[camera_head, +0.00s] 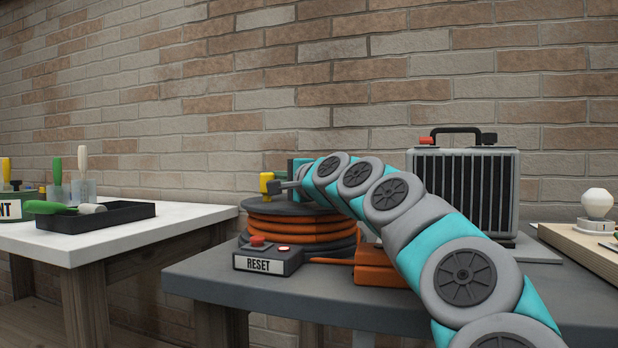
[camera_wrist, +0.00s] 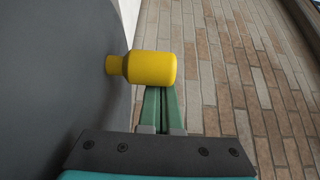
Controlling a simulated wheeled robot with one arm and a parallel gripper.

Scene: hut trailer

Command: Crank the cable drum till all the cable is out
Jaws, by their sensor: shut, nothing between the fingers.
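The cable drum (camera_head: 290,208) stands on the grey table with orange cable (camera_head: 300,229) wound around it in several turns. Its yellow crank knob (camera_head: 267,181) sticks up at the left of the drum's top. My gripper (camera_head: 281,186) is shut and empty just right of the knob, fingers pointing left at it. In the wrist view, the yellow knob (camera_wrist: 152,67) rises from the drum's dark flat face (camera_wrist: 60,70) and covers the tips of my shut gripper's fingers (camera_wrist: 160,105). I cannot tell whether they touch it.
A RESET box (camera_head: 268,258) with red buttons sits in front of the drum on the grey table (camera_head: 230,287). An orange object (camera_head: 380,270) lies beside it, partly behind my arm. A ribbed grey heater-like unit (camera_head: 470,185) stands right. A white table (camera_head: 130,238) is left.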

